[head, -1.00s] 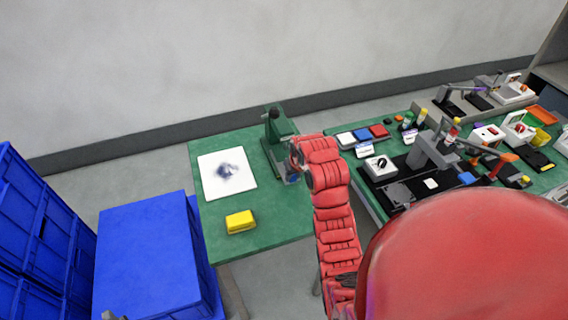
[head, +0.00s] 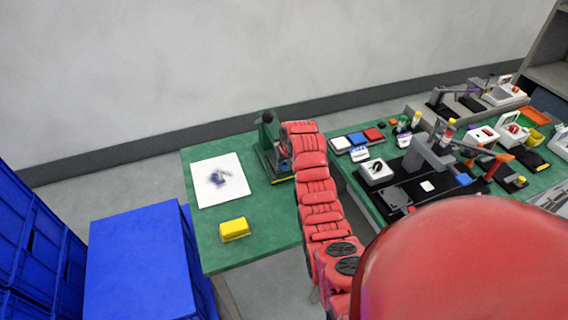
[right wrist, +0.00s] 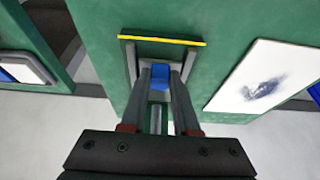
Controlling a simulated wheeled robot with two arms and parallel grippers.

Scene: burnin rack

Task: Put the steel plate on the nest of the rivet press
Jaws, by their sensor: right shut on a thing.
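A blue block (right wrist: 160,76) shows between the fingertips. Whether the plate touches the nest cannot be told. My left gripper is out of view.
A white sheet (head: 205,193) with a dark smudge and a yellow block (head: 234,229) lie on the table left of my arm. Blue crates (head: 135,262) stand at the left. A second green table at the right is crowded with fixtures.

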